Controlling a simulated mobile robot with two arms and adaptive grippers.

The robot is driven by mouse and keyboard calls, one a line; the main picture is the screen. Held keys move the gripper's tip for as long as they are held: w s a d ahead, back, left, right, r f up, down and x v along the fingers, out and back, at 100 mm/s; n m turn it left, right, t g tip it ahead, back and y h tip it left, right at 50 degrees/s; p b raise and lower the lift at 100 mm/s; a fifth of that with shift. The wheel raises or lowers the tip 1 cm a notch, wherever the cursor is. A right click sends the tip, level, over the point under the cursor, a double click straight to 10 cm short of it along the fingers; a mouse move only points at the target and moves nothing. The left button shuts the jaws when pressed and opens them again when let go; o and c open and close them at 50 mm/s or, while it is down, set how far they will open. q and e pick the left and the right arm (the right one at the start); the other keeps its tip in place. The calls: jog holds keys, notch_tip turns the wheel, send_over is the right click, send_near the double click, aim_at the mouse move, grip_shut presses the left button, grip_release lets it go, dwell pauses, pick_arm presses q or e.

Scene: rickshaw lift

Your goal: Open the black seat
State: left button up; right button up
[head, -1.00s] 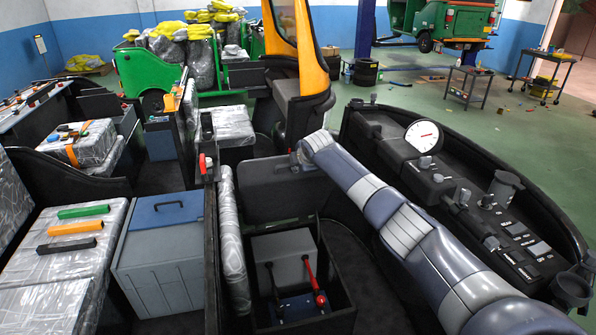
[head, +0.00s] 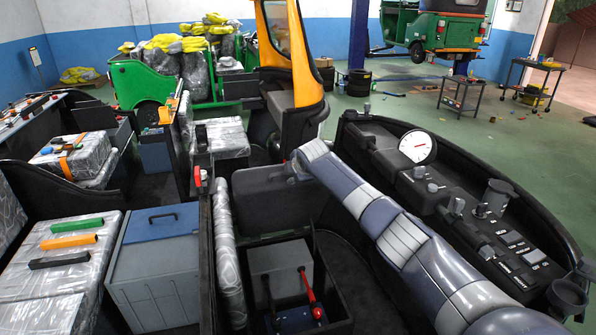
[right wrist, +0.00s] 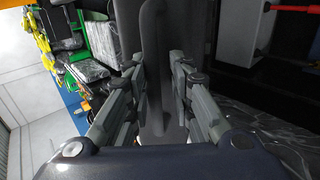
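The black seat (head: 262,200) stands tilted up, nearly upright, behind an open black compartment (head: 333,290) in the head view. My right arm comes in from the lower right and ends at the seat's upper right corner; the fingertips are mostly hidden there. In the right wrist view, the fingers of my right gripper (right wrist: 157,85) are apart, one on each side of the dark seat edge (right wrist: 158,55). Whether they press on it cannot be told. My left gripper is not in view.
The compartment holds a grey box (head: 280,268) and a red-handled lever (head: 309,298). A grey bin with a blue lid (head: 160,262) stands to the left. A black dashboard with a dial (head: 417,147) lies to the right. Open floor (head: 400,110) lies beyond.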

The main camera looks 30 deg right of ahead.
jog(key=v, duration=1.2)
jog(key=shift+w+f, duration=0.1)
jog(key=s+a+f+m+g+b, duration=0.1)
jog(key=s+f+m, duration=0.1)
jog(key=f, duration=1.3)
jog(key=s+a+f+m+g+b, duration=0.1)
jog(key=s+f+m, duration=0.15)
jog(key=f, duration=1.15)
jog(key=s+a+f+m+g+y, duration=0.1)
jog(key=s+f+m, duration=0.1)
jog(key=s+f, duration=0.7)
jog(key=s+a+f+m+g, duration=0.15)
jog(key=s+f, duration=0.35)
jog(key=f, duration=0.7)
jog(key=s+a+f+m+g, duration=0.1)
jog(key=s+a+f, duration=0.2)
jog(key=s+f, duration=0.4)
jog(key=s+a+f+m+g+y+b, duration=0.1)
jog(key=s+a+f, duration=0.3)
jog(key=s, duration=1.9)
jog(key=s+a+f+m+g+b, duration=0.1)
jog(key=s+a+f+m+g, duration=0.1)
jog(key=s+f, duration=0.9)
jog(key=s+a+m, duration=0.1)
jog(key=s+a, duration=0.1)
jog(key=s, duration=0.3)
jog(key=shift+a+f, duration=0.25)
